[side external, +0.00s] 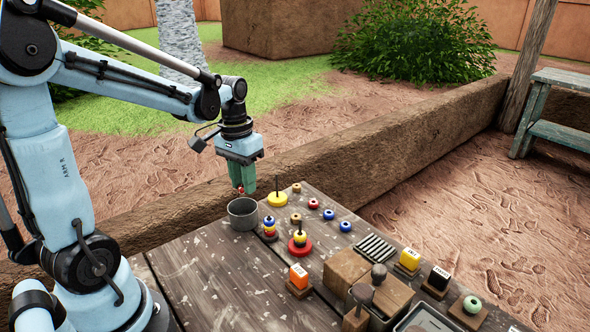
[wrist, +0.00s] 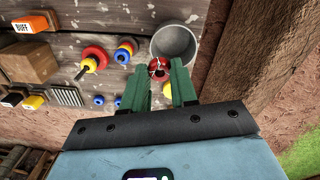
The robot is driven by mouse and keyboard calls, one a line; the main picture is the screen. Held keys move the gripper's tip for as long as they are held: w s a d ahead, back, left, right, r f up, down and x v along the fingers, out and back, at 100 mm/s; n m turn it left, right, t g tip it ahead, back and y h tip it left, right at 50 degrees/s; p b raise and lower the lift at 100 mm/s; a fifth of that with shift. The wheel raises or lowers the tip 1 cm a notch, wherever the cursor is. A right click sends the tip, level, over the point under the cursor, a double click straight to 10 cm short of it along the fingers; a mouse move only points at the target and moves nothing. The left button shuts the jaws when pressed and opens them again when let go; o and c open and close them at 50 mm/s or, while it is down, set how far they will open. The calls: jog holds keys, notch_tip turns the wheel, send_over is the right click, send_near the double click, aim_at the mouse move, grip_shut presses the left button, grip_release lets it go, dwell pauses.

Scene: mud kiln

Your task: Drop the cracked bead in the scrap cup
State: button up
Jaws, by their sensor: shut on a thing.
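My gripper (side external: 243,184) has green fingers, shut on a small red bead (side external: 240,190). In the wrist view the bead (wrist: 159,69) sits between the two fingertips (wrist: 160,76) and shows dark lines on its face. The grey scrap cup (side external: 242,214) stands at the table's far left edge, open end up. My gripper and the bead are above the cup in the side view. In the wrist view the cup (wrist: 174,40) lies just beyond the fingertips. The cup's inside bottom looks empty where visible.
Beside the cup are peg stands with a yellow base (side external: 278,199), stacked beads (side external: 269,229) and a red base (side external: 300,246). Several loose beads (side external: 328,214) lie to the right. Wooden blocks (side external: 348,272) and labelled colour blocks (side external: 299,277) stand nearer. The left tabletop (side external: 205,275) is clear.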

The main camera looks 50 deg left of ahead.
jog(key=o, duration=0.9)
jog(key=r, duration=1.2)
jog(key=shift+a, duration=0.25)
jog(key=d+f+m+t, duration=0.1)
jog(key=d+f+t, duration=0.1)
jog(key=d+f, duration=0.1)
jog(key=s+d+f+m+t, duration=0.1)
jog(key=d+f+t, duration=0.1)
jog(key=d, duration=0.3)
jog(key=s+d+f+m+t, duration=0.1)
jog(key=d+f+t, duration=0.2)
jog(key=d, duration=0.2)
jog(key=shift+s+f+y, duration=0.25)
jog(key=shift+f+y, duration=0.05)
jog(key=shift+f, duration=0.05)
